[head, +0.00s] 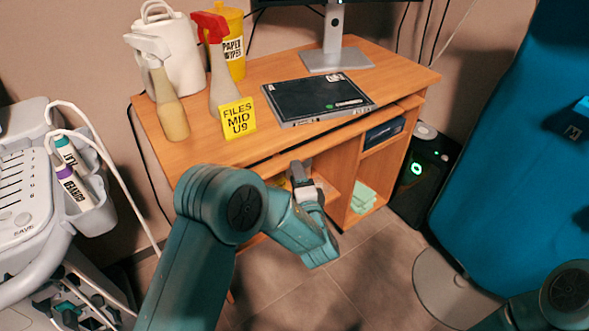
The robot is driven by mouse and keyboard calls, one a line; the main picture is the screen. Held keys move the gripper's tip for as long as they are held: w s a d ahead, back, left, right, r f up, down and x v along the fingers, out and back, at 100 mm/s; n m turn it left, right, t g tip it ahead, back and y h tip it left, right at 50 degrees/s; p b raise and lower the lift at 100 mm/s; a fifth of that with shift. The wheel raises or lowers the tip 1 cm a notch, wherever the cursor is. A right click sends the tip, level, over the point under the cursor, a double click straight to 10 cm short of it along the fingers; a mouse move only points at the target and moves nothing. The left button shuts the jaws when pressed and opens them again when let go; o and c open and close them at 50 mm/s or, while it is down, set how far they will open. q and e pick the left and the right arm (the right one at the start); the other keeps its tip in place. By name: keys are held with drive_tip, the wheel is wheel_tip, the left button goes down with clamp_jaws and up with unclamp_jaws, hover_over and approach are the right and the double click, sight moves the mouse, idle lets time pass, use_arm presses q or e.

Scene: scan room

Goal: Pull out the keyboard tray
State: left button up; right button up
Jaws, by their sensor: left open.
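The wooden desk (280,72) stands against the wall. The keyboard tray (348,133) shows as a thin wooden edge under the desktop's front, with a dark gap above it. It looks pushed in. My left gripper (299,172) is open, at the front of the desk just below the middle of the tray edge. Whether the fingers touch the tray, I cannot tell. Part of my right arm (565,292) shows at the lower right; its gripper is out of view.
On the desk are spray bottles (168,105), a yellow wipes tub (237,55), a yellow sign (238,118), a closed laptop (318,98) and a monitor stand (335,58). A medical cart (25,200) is at left; a black computer tower (425,178) and blue bed (500,150) are at right.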

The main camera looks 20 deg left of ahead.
use_arm(q)
drive_tip(key=shift+x, duration=1.5)
use_arm(e)
drive_tip(key=shift+f, duration=0.1)
